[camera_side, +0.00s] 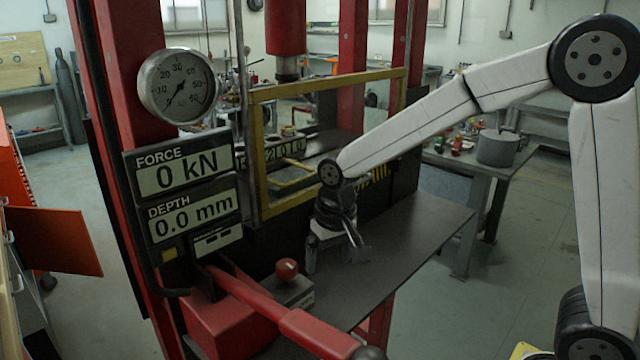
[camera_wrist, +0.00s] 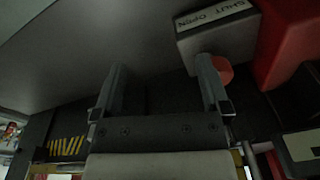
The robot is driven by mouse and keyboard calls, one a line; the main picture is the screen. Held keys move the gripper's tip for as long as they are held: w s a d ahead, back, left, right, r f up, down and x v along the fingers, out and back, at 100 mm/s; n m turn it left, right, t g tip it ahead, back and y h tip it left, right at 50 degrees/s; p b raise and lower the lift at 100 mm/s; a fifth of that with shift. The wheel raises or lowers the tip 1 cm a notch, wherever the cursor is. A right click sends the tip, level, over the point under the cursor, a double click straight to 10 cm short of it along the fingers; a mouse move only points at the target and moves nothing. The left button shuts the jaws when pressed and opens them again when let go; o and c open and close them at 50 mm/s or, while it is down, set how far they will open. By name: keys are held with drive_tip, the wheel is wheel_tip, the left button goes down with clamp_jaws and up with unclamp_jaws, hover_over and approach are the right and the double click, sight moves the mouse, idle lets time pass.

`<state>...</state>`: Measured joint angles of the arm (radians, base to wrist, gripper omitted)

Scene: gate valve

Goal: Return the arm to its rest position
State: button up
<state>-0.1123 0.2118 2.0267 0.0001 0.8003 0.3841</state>
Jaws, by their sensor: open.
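My gripper (camera_side: 336,260) points down over the dark bench plate (camera_side: 420,238) in the side view, to the right of the valve block. In the wrist view my gripper (camera_wrist: 160,85) has its two fingers wide apart, with only dark surface between them. The grey valve block (camera_side: 296,292) carries a red knob (camera_side: 287,269). In the wrist view the block (camera_wrist: 215,40) shows upside down with an OPEN and SHUT label, and the knob (camera_wrist: 222,70) is partly hidden behind the right finger.
A red pump body (camera_side: 222,318) with a long red lever (camera_side: 310,335) stands at front left. A yellow guard frame (camera_side: 255,150) stands behind my gripper. The gauge (camera_side: 178,86) is above displays reading 0 kN (camera_side: 183,172) and 0.0 mm (camera_side: 193,210). The plate's right side is clear.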

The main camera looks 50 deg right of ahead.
drive_tip(key=s+d+f+n+t, duration=0.1)
drive_tip(key=s+d+f+n, duration=0.2)
drive_tip(key=s+f, duration=0.3)
drive_tip(key=s+d, duration=0.1)
drive_tip(key=s, duration=0.4)
drive_tip(key=shift+s+d+f, duration=0.25)
drive_tip(key=shift+s, duration=0.05)
